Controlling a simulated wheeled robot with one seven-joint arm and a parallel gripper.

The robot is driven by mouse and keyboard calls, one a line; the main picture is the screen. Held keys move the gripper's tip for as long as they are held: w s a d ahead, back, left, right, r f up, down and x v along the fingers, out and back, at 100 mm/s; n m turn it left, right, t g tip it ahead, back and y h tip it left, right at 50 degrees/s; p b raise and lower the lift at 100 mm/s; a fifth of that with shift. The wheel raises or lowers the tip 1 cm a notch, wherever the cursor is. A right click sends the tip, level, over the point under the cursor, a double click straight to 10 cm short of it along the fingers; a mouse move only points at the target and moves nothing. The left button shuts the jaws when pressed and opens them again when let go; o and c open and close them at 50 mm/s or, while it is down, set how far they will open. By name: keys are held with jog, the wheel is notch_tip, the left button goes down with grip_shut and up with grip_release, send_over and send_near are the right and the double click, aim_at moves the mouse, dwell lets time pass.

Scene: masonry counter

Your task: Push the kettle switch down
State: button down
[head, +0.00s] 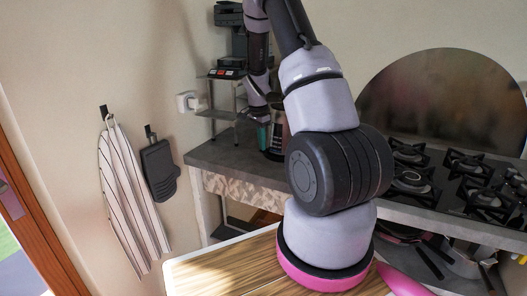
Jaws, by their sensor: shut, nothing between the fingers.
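The kettle (279,133) stands on the grey counter near the wall, in the middle of the head view. It looks dark and silvery, and is partly hidden by my arm and gripper. My gripper (263,124) points down close at the kettle's left side, small in the picture. It looks shut and empty. I cannot tell whether it touches the kettle. The kettle switch cannot be made out.
A black gas hob (445,185) lies to the right on the counter. A metal shelf rack (222,113) with a dark machine (231,40) stands at the left. A wall socket (188,102), a striped towel (130,200) and a dark mitt (160,172) are on the wall.

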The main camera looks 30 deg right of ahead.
jog(key=shift+f, duration=0.9)
jog(key=shift+s+a+r, duration=0.15)
jog(key=shift+a+r, duration=0.15)
jog(key=shift+a, duration=0.45)
jog(key=shift+s+a+r, duration=0.1)
jog(key=shift+a+r, duration=0.2)
jog(key=shift+a, duration=0.45)
notch_tip(320, 180, up, 11)
jog(key=a, duration=0.1)
jog(key=shift+s, duration=0.1)
